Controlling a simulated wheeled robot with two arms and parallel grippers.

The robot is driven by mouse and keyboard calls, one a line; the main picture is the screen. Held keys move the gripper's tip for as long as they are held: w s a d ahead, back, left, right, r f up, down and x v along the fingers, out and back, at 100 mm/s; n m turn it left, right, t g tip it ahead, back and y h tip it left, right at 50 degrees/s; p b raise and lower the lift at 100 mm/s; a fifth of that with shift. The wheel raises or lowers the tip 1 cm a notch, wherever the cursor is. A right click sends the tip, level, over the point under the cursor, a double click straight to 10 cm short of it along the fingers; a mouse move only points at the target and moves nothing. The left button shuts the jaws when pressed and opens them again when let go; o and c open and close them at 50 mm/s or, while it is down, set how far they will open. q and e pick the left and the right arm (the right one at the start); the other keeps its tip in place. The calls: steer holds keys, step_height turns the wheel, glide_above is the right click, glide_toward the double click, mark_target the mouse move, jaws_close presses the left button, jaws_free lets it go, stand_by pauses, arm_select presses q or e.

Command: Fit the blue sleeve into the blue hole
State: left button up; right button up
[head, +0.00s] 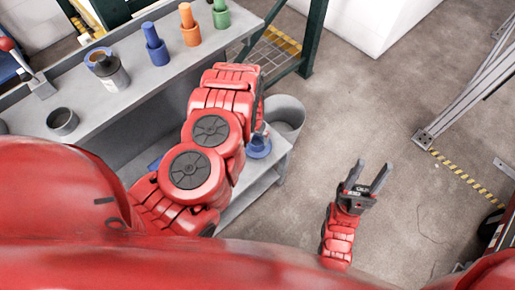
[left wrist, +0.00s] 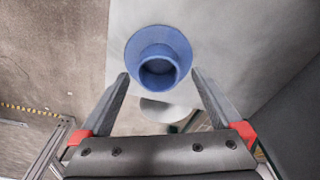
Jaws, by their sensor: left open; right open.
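The blue sleeve (head: 259,147), a round flanged piece with a hollow collar, stands on the lower grey shelf in the head view. It also shows in the left wrist view (left wrist: 158,48), centred between the fingers. My left gripper (left wrist: 160,74) is open and empty, its fingertips on either side of the sleeve's collar in the picture; I cannot tell the gap in depth. In the head view my left arm mostly hides this gripper. My right gripper (head: 374,177) is open and empty over the floor. I cannot make out a blue hole.
A grey bin (head: 287,115) stands beside the lower shelf.

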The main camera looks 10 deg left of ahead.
mark_target(258, 144)
arm_select(q)
steer(key=shift+w+d+f, duration=0.1)
steer(key=shift+w+f, duration=0.15)
steer(key=shift+f, duration=0.45)
steer(key=shift+w+d+f, duration=0.1)
steer(key=shift+w+f, duration=0.1)
steer(key=shift+f, duration=0.45)
steer(key=shift+w+d+f, duration=0.1)
steer(key=shift+w+f, duration=0.15)
steer(key=shift+f, duration=1.05)
steer(key=c, duration=1.5)
steer(key=shift+o, duration=0.2)
steer(key=shift+w, duration=0.1)
steer(key=shift+r, duration=0.2)
